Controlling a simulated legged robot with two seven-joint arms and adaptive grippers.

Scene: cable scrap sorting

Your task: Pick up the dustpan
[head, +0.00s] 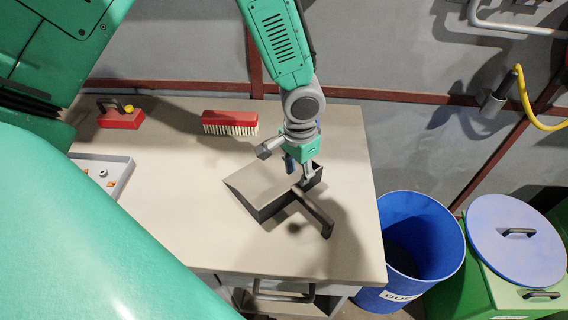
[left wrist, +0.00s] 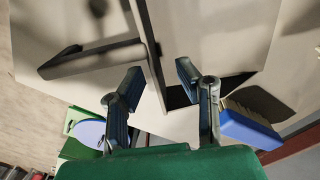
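The dustpan (head: 243,184) lies on the table, with a grey pan, dark sides and a black handle (head: 318,216) pointing to the lower right. My left gripper (head: 299,178) is over its rear edge and hides part of it. In the left wrist view, the two fingers (left wrist: 158,88) are apart, with a thin edge of the dustpan (left wrist: 149,45) running between them. The handle also shows there at left (left wrist: 92,60). I cannot tell whether a finger touches the dustpan. My right gripper is not in view.
A red brush (head: 230,118), a red block with a handle (head: 121,117) and a grey tray (head: 107,168) are on the table (head: 190,225). A blue bin (head: 425,215) and a lidded green bin (head: 485,285) stand at right. The left wrist view shows a blue brush (left wrist: 250,128).

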